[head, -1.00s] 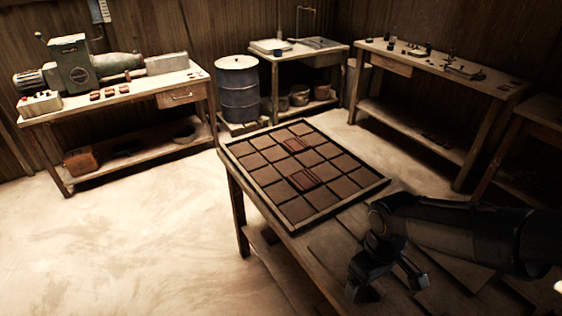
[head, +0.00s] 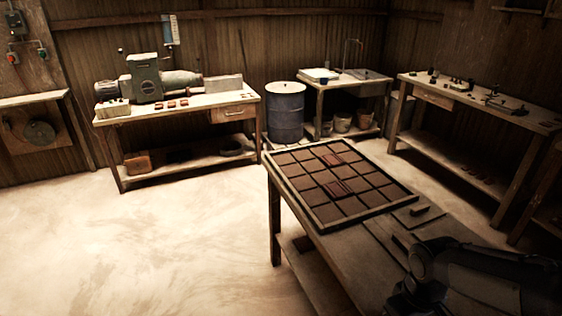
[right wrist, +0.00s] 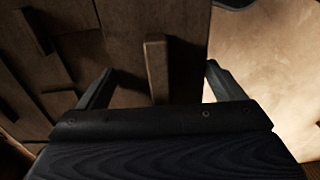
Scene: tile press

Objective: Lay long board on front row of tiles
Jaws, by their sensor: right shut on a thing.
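The square tray (head: 366,216) of brown tiles lies on the near bench in the head view. Its front row of tiles (head: 352,206) is bare; two spots further in carry reddish ridged pieces. My right gripper (right wrist: 158,78) has its fingers at both sides of a wooden board (right wrist: 186,62) with a raised bar handle (right wrist: 156,60), and is shut on it. I cannot tell whether this is the long board. In the head view my right arm is dark at the lower right and hides the held board. My left gripper is not in view.
Another board with a handle (head: 427,210) lies beside the tray, with flat boards (head: 345,258) on the bench nearer me. A machine bench (head: 180,107), a blue drum (head: 286,113) and two more benches stand behind. The floor at left is open.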

